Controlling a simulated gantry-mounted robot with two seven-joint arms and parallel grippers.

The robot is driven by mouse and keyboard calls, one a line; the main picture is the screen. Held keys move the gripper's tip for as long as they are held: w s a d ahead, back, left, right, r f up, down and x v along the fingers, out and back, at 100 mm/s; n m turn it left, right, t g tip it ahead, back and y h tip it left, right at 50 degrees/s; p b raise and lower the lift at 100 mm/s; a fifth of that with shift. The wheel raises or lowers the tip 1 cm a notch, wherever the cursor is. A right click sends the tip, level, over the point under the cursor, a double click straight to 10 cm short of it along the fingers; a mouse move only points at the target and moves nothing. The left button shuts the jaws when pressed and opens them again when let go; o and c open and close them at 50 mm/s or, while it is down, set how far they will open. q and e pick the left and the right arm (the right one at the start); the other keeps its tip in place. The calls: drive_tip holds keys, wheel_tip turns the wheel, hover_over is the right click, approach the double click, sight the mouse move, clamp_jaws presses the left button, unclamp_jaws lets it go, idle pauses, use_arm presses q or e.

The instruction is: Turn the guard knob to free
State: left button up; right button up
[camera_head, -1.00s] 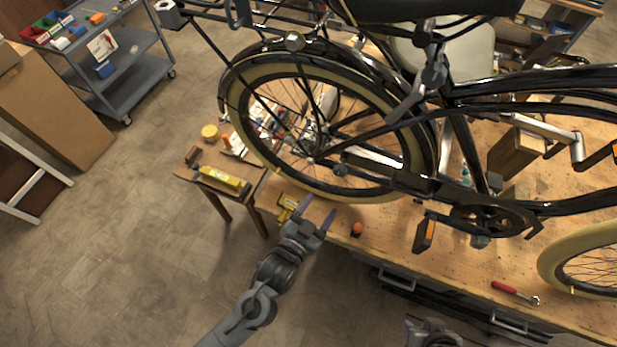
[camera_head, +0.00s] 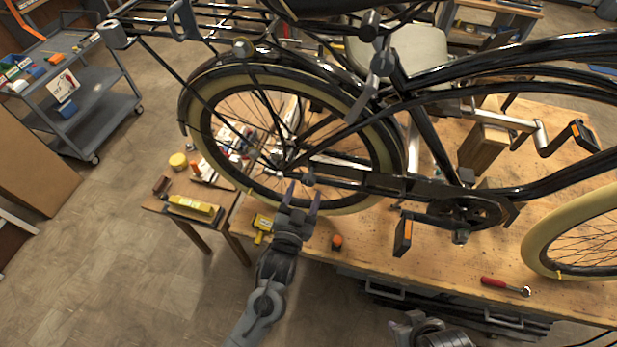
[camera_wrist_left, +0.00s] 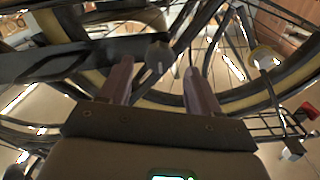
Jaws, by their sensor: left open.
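The guard knob (camera_head: 308,180) is a small dark grey knob at the rear end of the black chain guard (camera_head: 385,184), near the back wheel's hub. In the left wrist view the knob (camera_wrist_left: 158,57) appears between the fingertips, ahead of them, with a gap on each side. My left gripper (camera_head: 302,192) is open and empty, its purple-grey fingers pointing at the knob from the front; they also show in the left wrist view (camera_wrist_left: 160,75). I see no clear contact. My right gripper (camera_head: 420,330) is partly visible at the bottom edge; its fingers are not clear.
On the wooden bench (camera_head: 450,270) are a yellow tool (camera_head: 263,225), an orange-topped item (camera_head: 336,242) and a red-handled wrench (camera_head: 505,286).

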sight(308, 183)
use_arm(q)
drive_tip(key=shift+x, duration=2.6)
drive_tip(key=c, duration=1)
